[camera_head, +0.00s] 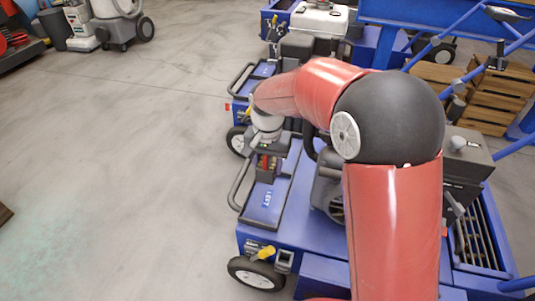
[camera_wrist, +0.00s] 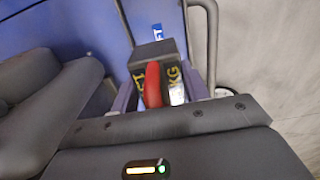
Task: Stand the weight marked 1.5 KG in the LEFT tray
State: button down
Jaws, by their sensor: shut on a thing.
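My gripper (camera_head: 267,158) is over the tray marked LEFT (camera_head: 258,214) on the near blue machine, and it is shut on a dark weight (camera_head: 265,172). In the wrist view the weight (camera_wrist: 147,52) sits between the two fingers, with a red handle (camera_wrist: 153,85) and yellow lettering. "KG" is readable; the number is not clear. The blue LEFT label shows partly beyond the weight in the wrist view. The weight looks roughly upright, over the far part of the tray. I cannot tell whether its base touches the tray floor.
A grey tube rail (camera_head: 240,182) runs along the tray's outer side. A dark engine (camera_head: 328,190) stands to the right of the tray. A second blue machine (camera_head: 262,70) stands behind. Wooden crates (camera_head: 490,100) are at the right. The concrete floor at left is open.

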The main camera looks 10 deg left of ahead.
notch_tip(320, 180, down, 11)
jog(key=shift+w+r+b, duration=0.1)
jog(key=shift+r+b, duration=0.05)
jog(key=shift+b, duration=0.75)
jog(key=c, duration=1.2)
grip_release()
jog(key=shift+f, duration=0.3)
jog(key=o, duration=0.5)
jog(key=shift+r, duration=0.1)
notch_tip(320, 180, up, 12)
jog(key=shift+r+p, duration=0.1)
jog(key=shift+p, duration=1.05)
